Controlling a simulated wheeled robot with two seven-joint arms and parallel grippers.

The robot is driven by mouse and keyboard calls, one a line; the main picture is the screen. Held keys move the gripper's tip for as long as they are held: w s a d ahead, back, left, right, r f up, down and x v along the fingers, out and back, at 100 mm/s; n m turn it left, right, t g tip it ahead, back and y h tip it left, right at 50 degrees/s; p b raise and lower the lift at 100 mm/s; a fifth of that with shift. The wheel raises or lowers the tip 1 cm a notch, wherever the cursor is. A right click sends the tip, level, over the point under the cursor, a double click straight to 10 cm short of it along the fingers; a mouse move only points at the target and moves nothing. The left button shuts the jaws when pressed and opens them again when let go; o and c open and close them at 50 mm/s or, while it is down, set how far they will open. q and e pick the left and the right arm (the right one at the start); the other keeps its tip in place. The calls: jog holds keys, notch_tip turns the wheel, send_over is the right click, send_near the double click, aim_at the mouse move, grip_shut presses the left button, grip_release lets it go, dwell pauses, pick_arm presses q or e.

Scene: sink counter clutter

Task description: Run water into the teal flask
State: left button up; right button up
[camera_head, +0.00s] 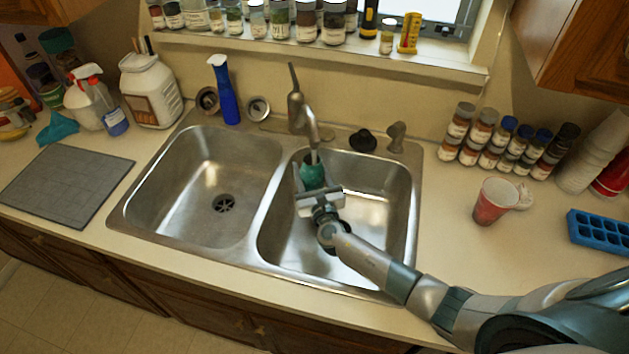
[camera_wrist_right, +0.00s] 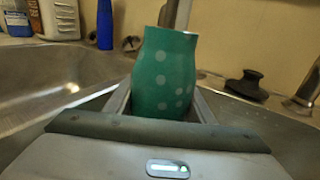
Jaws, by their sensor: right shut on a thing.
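The teal flask (camera_head: 312,175) is held over the right sink basin, its mouth close below the faucet spout. It also shows in the right wrist view (camera_wrist_right: 164,80), teal with pale dots and roughly upright. My right gripper (camera_head: 316,188) is shut on the flask, with one finger on each side. The metal faucet (camera_head: 297,112) stands behind the basins, its lever pointing up and its spout over the right basin. A thin pale strip shows between spout and flask mouth; I cannot tell whether it is water. The flask's inside is hidden. My left gripper is out of view.
The left basin (camera_head: 177,150) is empty. A blue bottle (camera_head: 227,95) and a black stopper (camera_head: 363,140) stand behind the sink. A red cup (camera_head: 494,201) and spice jars (camera_head: 480,132) are on the right counter. A grey mat (camera_head: 65,185) lies at left.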

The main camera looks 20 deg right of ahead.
aim_at(305, 184)
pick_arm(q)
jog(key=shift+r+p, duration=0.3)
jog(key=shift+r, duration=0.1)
pick_arm(e)
jog(key=shift+s+a, duration=1.35)
jog(key=shift+a, duration=0.05)
jog(key=shift+r, duration=0.1)
